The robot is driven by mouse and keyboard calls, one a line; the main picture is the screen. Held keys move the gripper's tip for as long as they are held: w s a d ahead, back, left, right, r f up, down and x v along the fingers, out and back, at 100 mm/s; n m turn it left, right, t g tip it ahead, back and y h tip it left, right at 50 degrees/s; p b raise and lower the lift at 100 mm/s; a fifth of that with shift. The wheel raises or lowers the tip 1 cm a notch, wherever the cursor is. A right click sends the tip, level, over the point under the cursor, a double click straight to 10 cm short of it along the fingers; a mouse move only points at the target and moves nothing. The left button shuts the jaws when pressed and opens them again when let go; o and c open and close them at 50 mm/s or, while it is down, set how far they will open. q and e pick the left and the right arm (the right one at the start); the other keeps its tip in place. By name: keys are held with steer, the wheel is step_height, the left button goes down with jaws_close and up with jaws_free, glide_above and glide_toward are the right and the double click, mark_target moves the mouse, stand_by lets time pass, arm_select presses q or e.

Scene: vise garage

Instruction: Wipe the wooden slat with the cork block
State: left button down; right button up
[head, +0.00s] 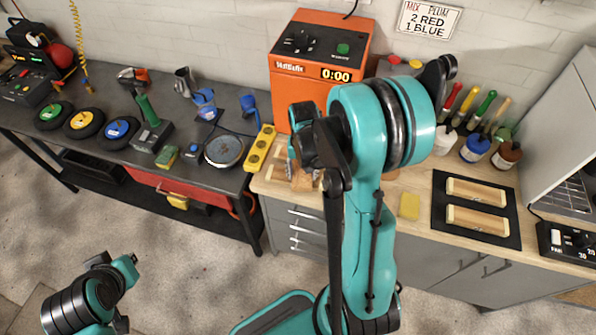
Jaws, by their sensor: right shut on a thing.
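Two pale wooden slats, an upper one (477,192) and a lower one (476,220), lie on a black mat (443,215) on the right part of the wooden worktop. A small brown block (302,182), which looks like the cork block, is at the left end of that worktop. My right gripper (303,170) is shut on it, well to the left of the slats. My right arm hides much of this gripper and the worktop behind it. My left arm shows at the lower left, and its gripper cannot be made out.
A yellow sponge (409,206) lies left of the mat. Paint jars (475,148) and brushes stand behind it. An orange machine (313,75) stands behind my right gripper. A grey cabinet (563,140) and a black control box (566,243) bound the right side.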

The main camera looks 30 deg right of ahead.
steer(key=shift+w+a+f+b, duration=0.25)
steer(key=shift+w+a+b, duration=0.1)
steer(key=shift+w+a, duration=1.05)
steer(key=shift+a, duration=0.1)
steer(key=shift+c, duration=0.6)
steer(key=shift+w+r+p, duration=0.15)
steer(key=shift+r+p, duration=0.2)
steer(key=shift+r, duration=0.15)
steer(key=shift+r+p, duration=1.7)
steer(key=shift+r, duration=0.8)
step_height(320, 180, up, 3)
steer(key=shift+p, duration=1)
